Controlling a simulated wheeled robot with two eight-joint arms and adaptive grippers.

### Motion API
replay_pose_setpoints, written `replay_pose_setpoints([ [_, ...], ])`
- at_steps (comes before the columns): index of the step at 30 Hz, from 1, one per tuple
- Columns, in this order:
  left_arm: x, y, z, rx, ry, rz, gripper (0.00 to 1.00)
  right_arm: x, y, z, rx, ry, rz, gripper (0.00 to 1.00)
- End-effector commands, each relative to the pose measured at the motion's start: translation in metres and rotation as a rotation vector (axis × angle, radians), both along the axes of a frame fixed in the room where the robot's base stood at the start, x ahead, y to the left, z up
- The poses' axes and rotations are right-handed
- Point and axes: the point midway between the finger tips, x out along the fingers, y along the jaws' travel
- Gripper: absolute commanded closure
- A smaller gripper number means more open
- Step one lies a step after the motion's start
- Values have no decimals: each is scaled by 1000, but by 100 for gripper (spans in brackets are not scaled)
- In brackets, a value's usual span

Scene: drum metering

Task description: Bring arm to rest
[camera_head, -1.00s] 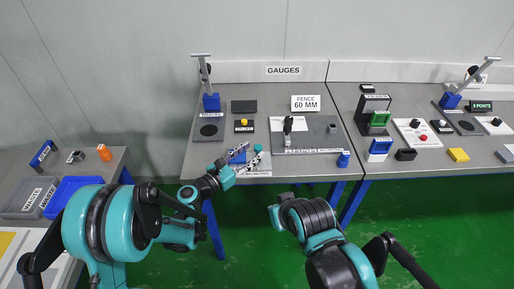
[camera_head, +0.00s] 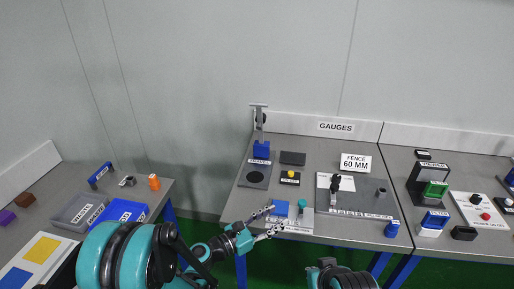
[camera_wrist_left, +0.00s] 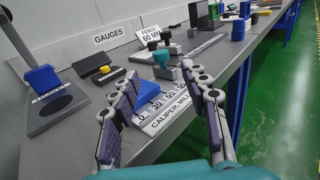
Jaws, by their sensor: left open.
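My left gripper (camera_head: 269,222) is open at the front edge of the gauges table (camera_head: 222,208), with nothing between its fingers. In the left wrist view its two fingers (camera_wrist_left: 165,120) stand wide apart on either side of a white caliper scale plate (camera_wrist_left: 165,117).
A blue-based stand (camera_head: 261,150) is at the back left of the gauges table. The fence plate (camera_head: 350,208) lies right of the caliper. A side table at left holds a grey bin (camera_head: 80,212), a blue bin (camera_head: 122,212) and an orange part (camera_head: 154,182). Green floor lies between the tables.

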Motion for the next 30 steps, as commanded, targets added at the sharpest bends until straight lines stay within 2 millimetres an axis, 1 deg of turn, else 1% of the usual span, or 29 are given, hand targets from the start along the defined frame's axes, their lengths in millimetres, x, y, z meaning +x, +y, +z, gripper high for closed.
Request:
replay_pose_setpoints([
  [2, 0, 1, 1, 17, -12, 1, 54, 0, 0, 0, 0, 0, 0, 100],
  [5, -3, 5, 5, 107, -75, 4, 54, 0, 0, 0, 0, 0, 0, 100],
  [8, -8, 17, 11, 287, -199, 2, 54, 0, 0, 0, 0, 0, 0, 100],
  [11, -19, 36, 14, 529, -360, -23, 54, 0, 0, 0, 0, 0, 0, 100],
  [15, -41, 72, 16, 877, -578, -100, 54, 0, 0, 0, 0, 0, 0, 100],
  [17, -53, 89, 16, 1023, -668, -150, 54, 0, 0, 0, 0, 0, 0, 100],
  [20, -75, 122, 14, 1262, -807, -255, 54, 0, 0, 0, 0, 0, 0, 100],
  [23, -100, 158, 12, 1492, -934, -391, 54, 0, 0, 0, 0, 0, 0, 100],
  [24, -110, 173, 11, 1579, -982, -455, 54, 0, 0, 0, 0, 0, 0, 100],
  [26, -126, 195, 9, 1704, -1047, -559, 54, 0, 0, 0, 0, 0, 0, 100],
  [27, -136, 210, 8, 1779, -1085, -631, 54, 0, 0, 0, 0, 0, 0, 100],
  [30, -159, 241, 6, 1931, -1158, -806, 54, 0, 0, 0, 0, 0, 0, 100],
])
